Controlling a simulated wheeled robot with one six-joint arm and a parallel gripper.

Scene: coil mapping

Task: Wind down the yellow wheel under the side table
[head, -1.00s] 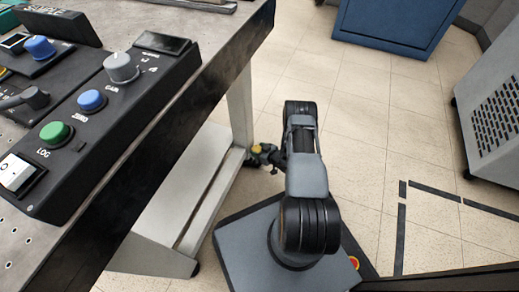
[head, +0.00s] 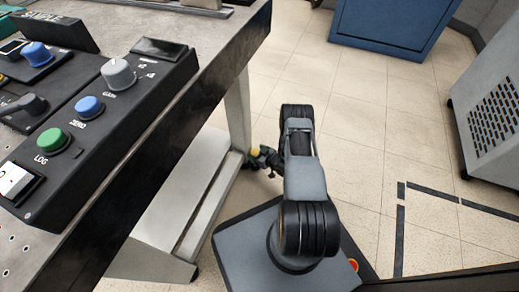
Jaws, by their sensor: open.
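The yellow wheel (head: 256,151) is a small yellow patch low by the side table's far leg, near the floor. My gripper (head: 264,158) is a small dark shape at the end of my arm, right at the wheel. It is open. The dark gripper parts cover some of the wheel, and I cannot tell whether the fingers touch it or sit around it. The side table (head: 190,112) fills the left of the view, with its pale leg and lower frame beside the wheel.
A black control box (head: 105,110) with knobs and buttons sits on the tabletop. A blue cabinet (head: 392,25) stands at the back, and a grey vented unit (head: 495,110) at the right. The tiled floor between them is clear, with black tape lines at right.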

